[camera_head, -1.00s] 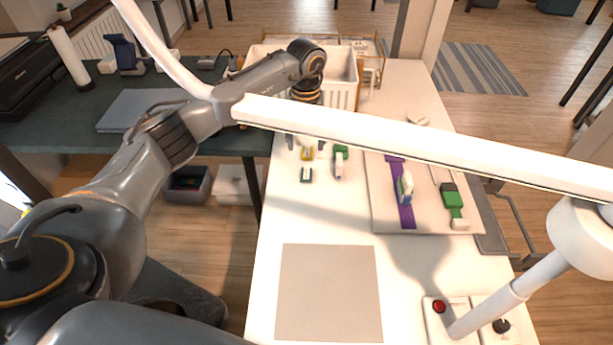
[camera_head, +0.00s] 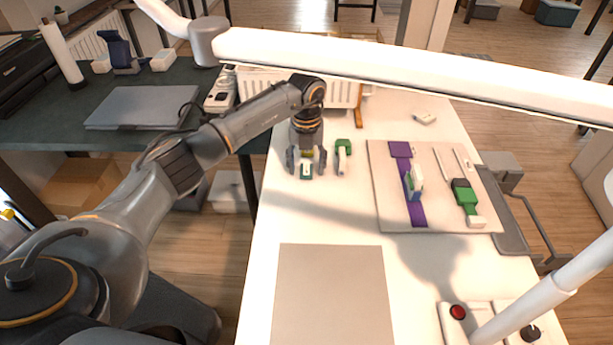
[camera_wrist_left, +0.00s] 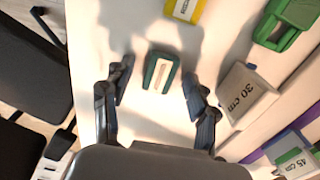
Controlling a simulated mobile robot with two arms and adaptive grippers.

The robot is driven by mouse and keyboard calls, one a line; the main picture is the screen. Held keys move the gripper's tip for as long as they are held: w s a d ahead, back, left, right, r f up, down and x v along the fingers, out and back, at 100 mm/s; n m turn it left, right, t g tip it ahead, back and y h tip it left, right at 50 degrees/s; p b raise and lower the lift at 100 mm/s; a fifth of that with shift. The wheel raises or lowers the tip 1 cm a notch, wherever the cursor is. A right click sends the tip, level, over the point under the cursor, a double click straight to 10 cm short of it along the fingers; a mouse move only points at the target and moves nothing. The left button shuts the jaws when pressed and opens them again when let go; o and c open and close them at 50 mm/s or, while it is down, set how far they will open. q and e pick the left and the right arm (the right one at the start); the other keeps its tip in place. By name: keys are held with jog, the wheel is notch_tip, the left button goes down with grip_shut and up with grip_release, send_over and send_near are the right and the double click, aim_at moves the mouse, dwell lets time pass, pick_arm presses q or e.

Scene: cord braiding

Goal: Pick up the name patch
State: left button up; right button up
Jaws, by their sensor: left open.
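The name patch looks to be the small dark green piece with a pale label (camera_head: 305,172), lying flat on the white table. It also shows in the left wrist view (camera_wrist_left: 161,76). My left gripper (camera_head: 306,163) points down over it with its fingers open, one on each side of the patch. In the left wrist view the open fingers (camera_wrist_left: 158,84) flank the patch with a gap on both sides. I cannot tell how high the fingertips are above the table. My right gripper is not in view.
Close by are a yellow piece (camera_wrist_left: 184,8) and a green piece (camera_head: 343,146) with a "30 cm" tag (camera_wrist_left: 245,95). A board (camera_head: 390,205) with a purple strap lies right. A white lamp arm (camera_head: 400,70) crosses above. A beige mat (camera_head: 330,295) lies in front.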

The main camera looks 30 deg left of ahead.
pick_arm(q)
jog(key=shift+r, duration=0.1)
jog(key=c, duration=0.8)
jog(key=shift+r, duration=0.15)
